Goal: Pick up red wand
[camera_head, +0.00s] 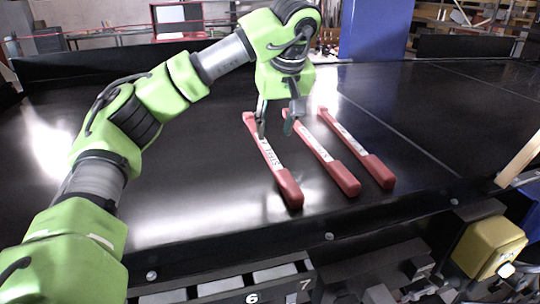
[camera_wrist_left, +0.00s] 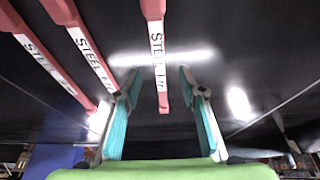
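Three red wands with white "STEEL" labels lie side by side on the black conveyor: the left wand (camera_head: 289,188), the middle wand (camera_head: 344,179) and the right wand (camera_head: 379,172). My left gripper (camera_head: 275,128) is open and points down over the far part of the left wand. In the left wrist view, one wand (camera_wrist_left: 153,10) runs into the gap between the open fingers (camera_wrist_left: 158,80); nothing is gripped. The other two wands (camera_wrist_left: 62,10) (camera_wrist_left: 8,18) lie to the left of the fingers there. My right gripper is not in view.
The black conveyor (camera_head: 190,150) is bare around the wands, with reflections on it. Its raised front edge (camera_head: 390,221) runs below them. A blue post (camera_head: 376,30) stands behind. A yellow box (camera_head: 488,248) is at the front right.

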